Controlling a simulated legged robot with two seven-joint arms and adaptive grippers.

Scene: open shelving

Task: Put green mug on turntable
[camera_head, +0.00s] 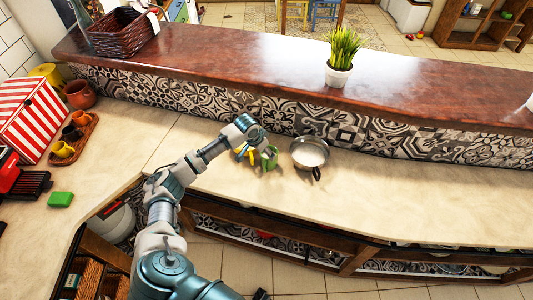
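A green mug (269,158) stands on the beige counter, left of a round metal pan. My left arm reaches in from the lower left, and its gripper (257,148) is right at the mug. The fingers are small and partly hidden, so I cannot tell whether they are open or closed on it. A yellow item (245,153) shows just left of the mug. I cannot clearly make out a turntable; a brown wicker tray (91,125) at the left holds several small mugs. My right gripper is not in view.
The metal pan (309,152) has a dark handle pointing toward me. A raised brown ledge (220,60) with a potted plant (341,62) runs behind. A red-striped box (30,115) and green block (60,199) are at left. The counter at right is clear.

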